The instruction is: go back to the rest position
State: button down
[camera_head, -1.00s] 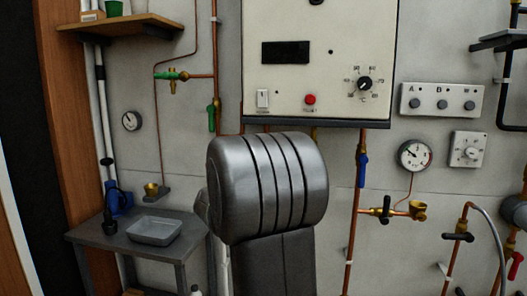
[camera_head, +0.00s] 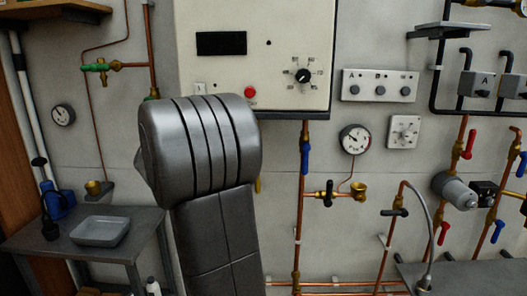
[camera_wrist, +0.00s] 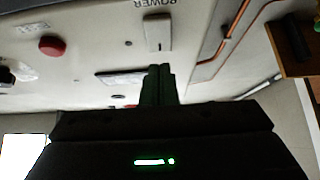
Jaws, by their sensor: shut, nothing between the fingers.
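My gripper (camera_wrist: 158,72) shows in the wrist view as two dark fingers pressed together, with nothing between them. The fingertips point at the cream control panel (camera_wrist: 80,25), near the white power switch (camera_wrist: 159,33); I cannot tell the exact gap. In the head view my grey arm link stands in front of the lower left part of the panel (camera_head: 285,70), and the gripper is hidden behind it. The power switch (camera_head: 200,88) shows just above the link. The red button (camera_head: 250,92) and black dial (camera_head: 302,76) are to its right.
A grey table (camera_head: 30,238) with a tray (camera_head: 100,231) stands at the lower left. Copper pipes (camera_head: 300,215) with valves, a gauge (camera_head: 354,139) and a three-button plate (camera_head: 379,86) are right of my arm. A wooden shelf (camera_wrist: 297,45) juts out in the wrist view.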

jog(key=shift+r+b+v, duration=0.25)
jog(key=shift+b+v, duration=0.75)
jog(key=shift+v, duration=0.95)
jog(key=shift+s, duration=0.15)
